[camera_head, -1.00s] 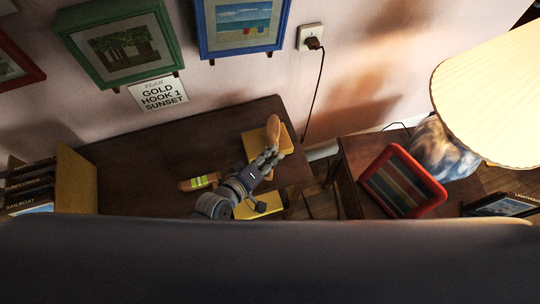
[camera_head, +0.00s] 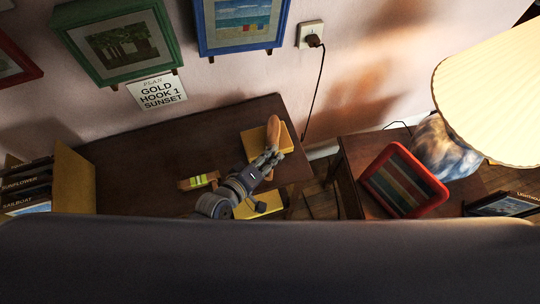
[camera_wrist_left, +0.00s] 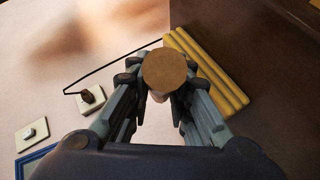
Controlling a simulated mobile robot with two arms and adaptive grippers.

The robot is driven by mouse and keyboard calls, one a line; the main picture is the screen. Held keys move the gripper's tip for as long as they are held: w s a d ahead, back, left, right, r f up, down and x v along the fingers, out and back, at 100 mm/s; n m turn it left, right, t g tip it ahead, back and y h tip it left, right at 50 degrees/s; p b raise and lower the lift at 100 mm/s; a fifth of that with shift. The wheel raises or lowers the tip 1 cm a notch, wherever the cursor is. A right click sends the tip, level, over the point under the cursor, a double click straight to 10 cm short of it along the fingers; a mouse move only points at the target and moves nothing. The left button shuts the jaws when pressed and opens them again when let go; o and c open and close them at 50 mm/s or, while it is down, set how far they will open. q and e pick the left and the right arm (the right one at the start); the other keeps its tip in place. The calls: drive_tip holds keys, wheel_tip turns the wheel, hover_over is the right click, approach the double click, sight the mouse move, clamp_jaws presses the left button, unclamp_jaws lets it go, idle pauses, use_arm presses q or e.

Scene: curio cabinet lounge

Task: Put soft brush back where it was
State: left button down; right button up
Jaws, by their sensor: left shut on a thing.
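My left gripper (camera_head: 266,160) is shut on the soft brush (camera_head: 273,130), of which a tan, rounded wooden part sticks out past the fingertips. In the left wrist view the brush shows end-on as a round brown disc (camera_wrist_left: 165,70) between the fingers (camera_wrist_left: 162,88). In the head view the brush overlaps a yellow ridged block (camera_head: 255,142) at the right end of the dark wooden table (camera_head: 150,155). I cannot tell whether it touches the block, which also shows in the wrist view (camera_wrist_left: 215,75). My right gripper is not in view.
A small brown thing with a yellow-green label (camera_head: 198,181) and another yellow piece (camera_head: 258,205) lie near my arm. Books (camera_head: 27,187) stand at left. A side table holds a red frame (camera_head: 435,193) and lamp (camera_head: 490,100). A dark sofa back (camera_head: 270,260) fills the front.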

use_arm(q)
drive_tip(key=c, duration=1.6)
unclamp_jaws()
drive_tip(key=shift+o, duration=1.2)
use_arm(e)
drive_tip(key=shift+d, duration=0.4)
use_arm(q)
drive_tip(key=shift+s, duration=0.1)
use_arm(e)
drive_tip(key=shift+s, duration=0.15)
use_arm(q)
drive_tip(key=v, duration=1.2)
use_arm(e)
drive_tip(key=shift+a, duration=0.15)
